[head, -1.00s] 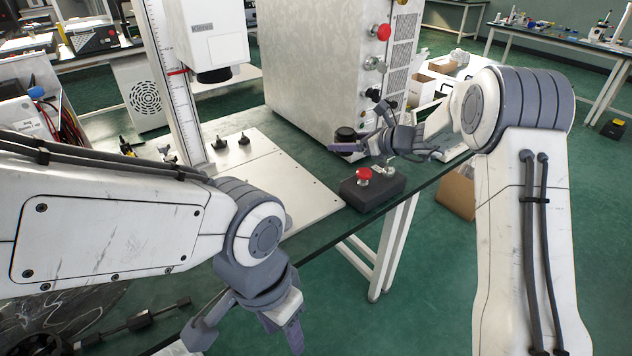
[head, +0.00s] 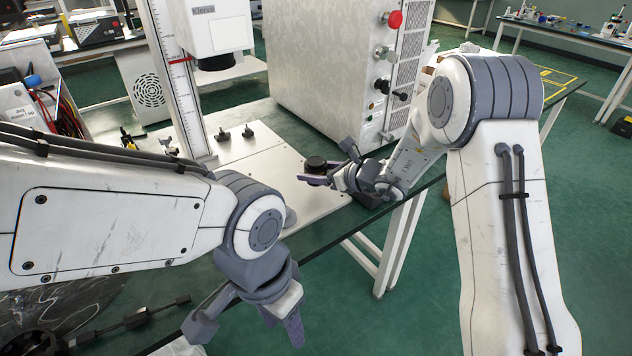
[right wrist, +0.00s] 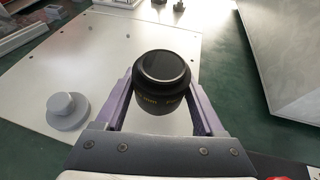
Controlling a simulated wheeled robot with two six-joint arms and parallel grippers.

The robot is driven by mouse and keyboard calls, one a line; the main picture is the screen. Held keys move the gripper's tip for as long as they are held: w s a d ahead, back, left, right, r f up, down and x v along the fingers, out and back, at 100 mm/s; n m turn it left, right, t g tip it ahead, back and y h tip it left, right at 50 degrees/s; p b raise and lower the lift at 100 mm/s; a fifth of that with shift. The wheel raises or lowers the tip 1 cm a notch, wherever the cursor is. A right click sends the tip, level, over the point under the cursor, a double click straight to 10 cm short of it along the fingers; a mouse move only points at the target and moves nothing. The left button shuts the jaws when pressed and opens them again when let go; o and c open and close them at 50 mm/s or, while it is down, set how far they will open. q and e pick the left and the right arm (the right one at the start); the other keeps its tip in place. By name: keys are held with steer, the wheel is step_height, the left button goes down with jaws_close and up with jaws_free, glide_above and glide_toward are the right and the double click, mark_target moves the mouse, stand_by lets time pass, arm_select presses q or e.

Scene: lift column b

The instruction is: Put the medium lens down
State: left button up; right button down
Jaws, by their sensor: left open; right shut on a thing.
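The medium lens is a black cylinder with a glass top and yellow markings; it shows upright in the right wrist view (right wrist: 161,80). My right gripper (right wrist: 160,100) is shut on it, one purple finger on each side. In the head view the lens (head: 316,163) is a small dark cylinder at the tip of my right gripper (head: 325,174), over the right part of the white base plate (head: 262,188). I cannot tell how high above the plate it is. My left gripper (head: 255,325) is open and empty, low in the picture, in front of the table edge.
A grey cabinet (head: 325,70) with a red knob stands behind my right gripper. Two small dark knobs (head: 235,134) are on the plate. A grey round knob (right wrist: 67,110) lies left of the lens.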

steer(key=shift+f, duration=1.65)
jaws_free()
steer(key=shift+s+d+r, duration=0.15)
steer(key=shift+r, duration=0.05)
steer(key=v, duration=1.1)
steer(key=shift+s+d, duration=0.2)
